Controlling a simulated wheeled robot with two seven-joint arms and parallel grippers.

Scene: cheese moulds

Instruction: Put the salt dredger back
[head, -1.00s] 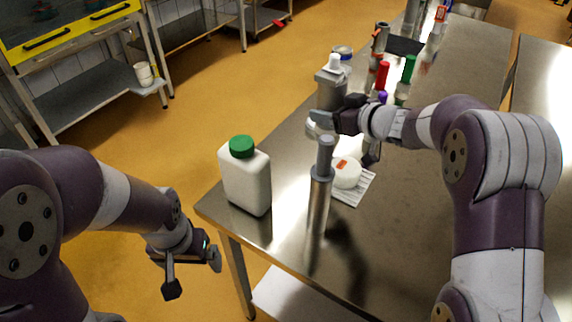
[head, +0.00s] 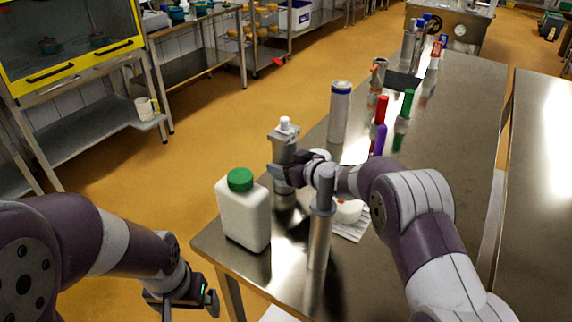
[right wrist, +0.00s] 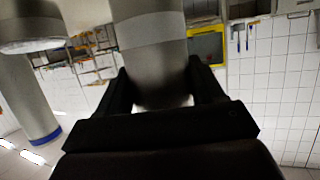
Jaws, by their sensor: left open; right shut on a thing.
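A grey container with a white knob on top (head: 284,143), which I take for the salt dredger, is upright in my right gripper (head: 284,174). In the right wrist view its grey body (right wrist: 152,55) fills the space between the fingers, which are shut on it. It is near the table's left edge, just behind the white bottle; I cannot tell whether its base touches the table. My left gripper (head: 184,302) is open and empty, low at the left, off the table.
A white bottle with a green cap (head: 243,212) and a tall metal cylinder (head: 320,235) stand at the front of the steel table (head: 440,140). A white round piece (head: 348,212) lies on a striped mat. A blue-banded cylinder (head: 339,115) and several coloured bottles stand farther back.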

